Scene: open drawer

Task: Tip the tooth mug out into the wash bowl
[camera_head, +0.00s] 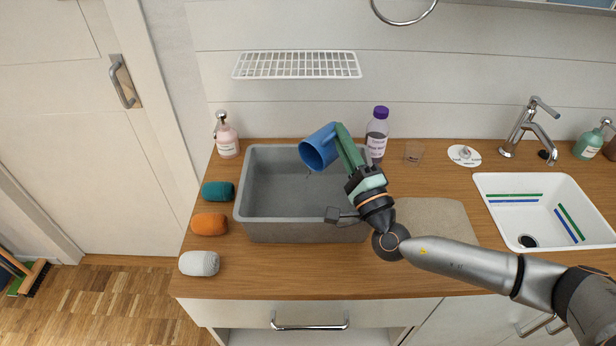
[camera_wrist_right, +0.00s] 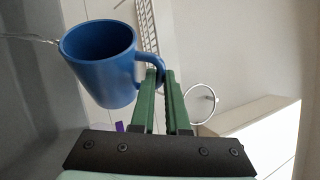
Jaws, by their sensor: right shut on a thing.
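The blue tooth mug (camera_head: 318,148) is held above the grey wash bowl (camera_head: 270,234), tilted with its mouth facing down and left. My right gripper (camera_head: 345,143) is shut on the mug's handle. The right wrist view shows the mug (camera_wrist_right: 103,68) beside the green fingers (camera_wrist_right: 160,92), with the handle between them. A thin clear streak (camera_wrist_right: 40,40) leaves its rim in that view. A small pale streak also shows below the mug's mouth in the head view. The mug's inside is mostly dark. My left gripper is not in view.
A purple-capped bottle (camera_head: 377,133) stands close right of my gripper, and a clear glass (camera_head: 414,152) beyond. A pink soap bottle (camera_head: 227,138) stands left of the bowl. A white sink (camera_head: 487,207) is right.

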